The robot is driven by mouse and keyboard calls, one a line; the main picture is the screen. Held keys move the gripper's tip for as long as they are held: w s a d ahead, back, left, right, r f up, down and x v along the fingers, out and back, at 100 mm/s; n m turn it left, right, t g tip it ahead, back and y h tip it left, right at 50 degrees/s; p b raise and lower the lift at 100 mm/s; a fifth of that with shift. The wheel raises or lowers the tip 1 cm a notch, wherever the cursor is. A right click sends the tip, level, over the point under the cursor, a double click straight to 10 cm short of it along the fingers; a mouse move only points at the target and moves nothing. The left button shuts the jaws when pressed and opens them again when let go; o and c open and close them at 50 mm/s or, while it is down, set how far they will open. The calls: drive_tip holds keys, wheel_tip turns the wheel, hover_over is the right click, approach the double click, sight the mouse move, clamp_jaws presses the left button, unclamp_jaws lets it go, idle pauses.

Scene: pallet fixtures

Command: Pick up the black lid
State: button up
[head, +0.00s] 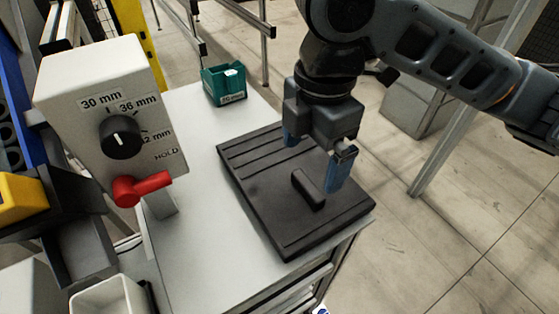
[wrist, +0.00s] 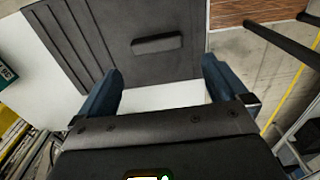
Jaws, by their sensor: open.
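The black lid (head: 262,199) lies flat on the white table top. It is a rectangular slab with grooves near both ends and a raised bar handle (head: 308,189) in its middle part. My gripper (head: 313,165) is open above the lid, its blue fingers apart and empty, close to the handle. In the wrist view, the lid (wrist: 150,70) fills the upper middle, and its handle (wrist: 157,44) lies beyond and between the open fingers of my gripper (wrist: 161,88). I cannot tell the exact height of the fingertips over the lid.
A light box with a black dial (head: 121,138) and a red lever (head: 142,187) stands left of the lid. A green bin (head: 224,86) sits at the back of the white table (head: 195,255). A white open container (head: 108,297) is at the front left.

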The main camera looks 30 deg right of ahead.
sight(308, 184)
drive_tip(key=shift+w+d+f, duration=0.1)
drive_tip(key=shift+w+d, duration=0.1)
drive_tip(key=shift+d, duration=0.05)
drive_tip(key=shift+w+f, duration=0.15)
drive_tip(key=shift+f, duration=0.15)
drive_tip(key=shift+a+f+p, duration=0.1)
drive_tip(key=shift+f+p, duration=0.2)
drive_tip(key=shift+f, duration=3.15)
drive_tip(key=c, duration=1.1)
drive_tip(key=shift+c, duration=1)
drive_tip(key=shift+r, duration=0.15)
